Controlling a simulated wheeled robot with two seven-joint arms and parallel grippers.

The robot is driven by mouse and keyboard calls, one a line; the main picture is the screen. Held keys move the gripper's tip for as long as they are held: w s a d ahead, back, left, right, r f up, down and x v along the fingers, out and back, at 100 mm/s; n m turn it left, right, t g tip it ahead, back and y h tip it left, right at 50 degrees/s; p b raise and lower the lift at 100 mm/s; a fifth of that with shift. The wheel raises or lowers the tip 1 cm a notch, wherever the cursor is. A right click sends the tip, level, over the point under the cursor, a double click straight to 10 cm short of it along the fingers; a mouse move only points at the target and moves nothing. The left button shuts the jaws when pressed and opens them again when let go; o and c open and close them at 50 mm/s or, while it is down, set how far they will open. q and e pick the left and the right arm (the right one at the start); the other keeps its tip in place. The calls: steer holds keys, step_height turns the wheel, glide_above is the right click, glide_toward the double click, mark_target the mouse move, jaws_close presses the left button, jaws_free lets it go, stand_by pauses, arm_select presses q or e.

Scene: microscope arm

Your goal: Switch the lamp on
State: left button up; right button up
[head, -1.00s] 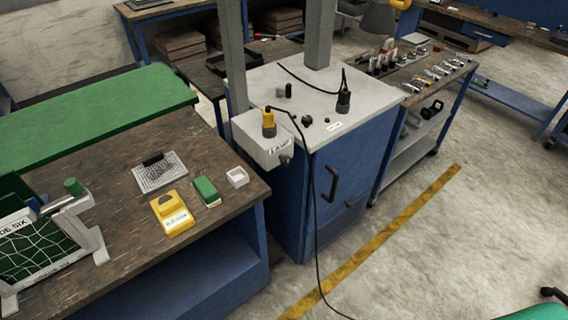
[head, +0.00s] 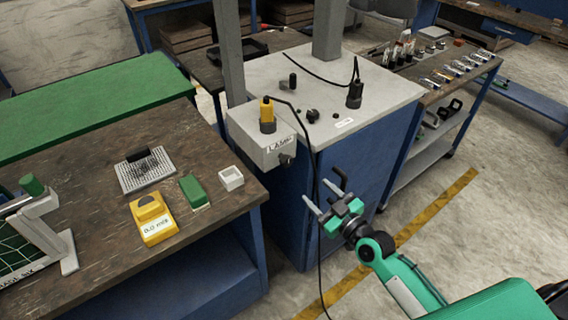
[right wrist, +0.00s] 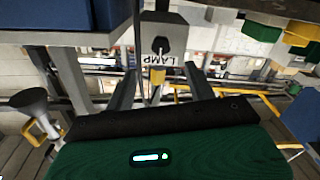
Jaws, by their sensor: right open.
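A grey lamp box (head: 262,139) labelled LAMP is fixed at the near left corner of the blue cabinet with the pale top. A dark knob (head: 287,160) is on its front face, and a yellow and black plug (head: 267,115) stands on its top. The box also shows upside down in the right wrist view (right wrist: 175,30), with its knob (right wrist: 160,45). My right gripper (head: 324,192) is open and empty, in front of the cabinet, to the right of and below the knob, apart from it. My left gripper is out of view.
A black cable (head: 315,200) hangs down the cabinet front, close to my right gripper. The cabinet top (head: 330,70) carries small knobs and a black plug (head: 355,95). At left, a workbench (head: 80,200) holds a yellow meter (head: 152,219), a green block and a white box.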

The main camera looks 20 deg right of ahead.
mark_target(289, 164)
steer(key=p+x, duration=0.2)
steer(key=x, duration=1.2)
steer(key=shift+s+r+p, duration=0.1)
steer(key=shift+r+p, duration=0.05)
steer(key=shift+p, duration=0.15)
steer(key=shift+c, duration=0.4)
steer(key=c, duration=0.9)
